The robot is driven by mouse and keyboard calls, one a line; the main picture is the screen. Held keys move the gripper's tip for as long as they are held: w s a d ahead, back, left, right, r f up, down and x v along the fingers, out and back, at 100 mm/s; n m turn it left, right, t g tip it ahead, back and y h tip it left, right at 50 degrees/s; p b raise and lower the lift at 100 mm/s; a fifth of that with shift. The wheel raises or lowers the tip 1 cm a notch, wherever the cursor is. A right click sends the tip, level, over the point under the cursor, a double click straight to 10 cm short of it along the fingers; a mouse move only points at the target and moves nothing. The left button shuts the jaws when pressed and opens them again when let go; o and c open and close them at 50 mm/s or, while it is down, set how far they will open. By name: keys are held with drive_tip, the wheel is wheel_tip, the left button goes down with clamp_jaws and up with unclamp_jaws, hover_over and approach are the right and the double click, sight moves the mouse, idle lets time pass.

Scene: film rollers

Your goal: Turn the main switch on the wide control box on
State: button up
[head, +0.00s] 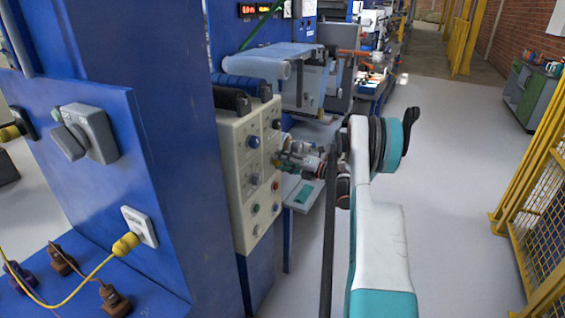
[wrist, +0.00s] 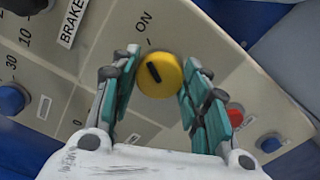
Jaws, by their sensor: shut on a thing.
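The wide control box (head: 236,190) is a cream panel with several knobs and buttons, on a blue machine frame left of my arm. In the wrist view, the main switch (wrist: 160,76) is a round yellow knob with a short black bar that slants from upper left to lower right. The word ON is printed above it, slightly left. My gripper (wrist: 160,84) has its teal-padded fingers on both sides of the knob and is shut on it. In the head view, my gripper (head: 284,161) is at the box's right side, where the knob cannot be made out.
A red button (wrist: 236,117) and a blue button (wrist: 270,143) lie right of the switch. Another blue button (wrist: 11,99) is at the left. A grey rotary switch (head: 88,135) sits on the blue cabinet. Yellow fencing (head: 540,190) stands right; the floor between is clear.

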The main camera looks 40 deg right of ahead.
drive_tip(key=shift+m, duration=0.6)
drive_tip(key=o, duration=1)
drive_tip(key=shift+o, duration=0.2)
drive_tip(key=v, duration=1.2)
